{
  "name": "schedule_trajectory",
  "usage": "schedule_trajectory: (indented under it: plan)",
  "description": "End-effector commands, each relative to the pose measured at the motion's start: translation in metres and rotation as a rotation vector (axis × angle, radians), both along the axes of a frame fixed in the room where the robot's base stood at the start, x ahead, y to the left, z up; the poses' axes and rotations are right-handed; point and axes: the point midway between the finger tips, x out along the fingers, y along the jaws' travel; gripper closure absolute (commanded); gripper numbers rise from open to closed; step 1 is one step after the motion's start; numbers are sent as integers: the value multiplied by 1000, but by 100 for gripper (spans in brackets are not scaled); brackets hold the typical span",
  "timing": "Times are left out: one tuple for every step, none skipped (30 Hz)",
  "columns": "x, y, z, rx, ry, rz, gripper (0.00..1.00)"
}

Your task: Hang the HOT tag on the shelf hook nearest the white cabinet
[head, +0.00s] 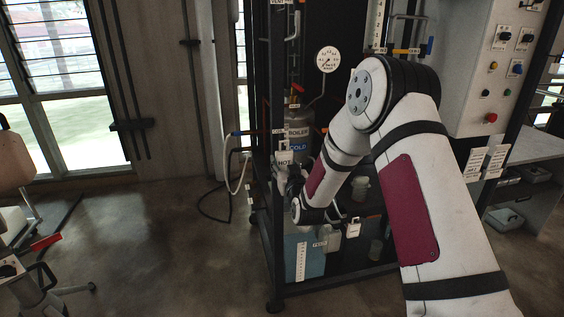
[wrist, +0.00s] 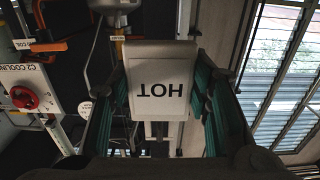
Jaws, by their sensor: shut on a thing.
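The HOT tag (wrist: 158,85) is a pale tag with black lettering, upside down in the wrist view, between the two fingers of my gripper (wrist: 160,110). In the head view the HOT tag (head: 284,158) shows small at the left front post of the dark rack. My gripper (head: 284,178) is shut on it there, partly hidden by the rack post and arm. The white cabinet (head: 480,100) with buttons stands at the right behind my arm. I cannot make out the shelf hooks clearly; my arm covers part of the rack.
The dark rack (head: 274,235) holds a boiler with a COLD label (head: 297,146), a gauge (head: 328,59) and a blue box (head: 304,256) low down. A pale hose (head: 238,175) hangs left of it. Floor (head: 170,235) is open at left. A chair (head: 15,165) stands far left.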

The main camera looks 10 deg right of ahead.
Motion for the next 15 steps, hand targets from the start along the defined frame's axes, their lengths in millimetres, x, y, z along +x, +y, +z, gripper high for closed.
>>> schedule_trajectory:
  plan:
    - [-7, 0, 2, 0, 2, 1, 100]
    - [-10, 0, 1, 0, 2, 1, 100]
    - [-14, 0, 1, 0, 1, 1, 100]
    - [-17, 0, 1, 0, 1, 1, 100]
    - [-21, 0, 1, 0, 2, 1, 100]
    - [-25, 0, 1, 0, 2, 1, 100]
    - [-28, 0, 2, 0, 1, 1, 100]
    - [-32, 0, 1, 0, 2, 1, 100]
    - [-36, 0, 1, 0, 2, 1, 100]
    - [-39, 0, 1, 0, 1, 1, 100]
    - [-42, 0, 1, 0, 2, 1, 100]
    - [-47, 0, 1, 0, 3, 1, 100]
    - [-50, 0, 1, 0, 2, 0, 100]
    - [-53, 0, 1, 0, 2, 0, 100]
    - [-58, 0, 1, -1, 3, 0, 100]
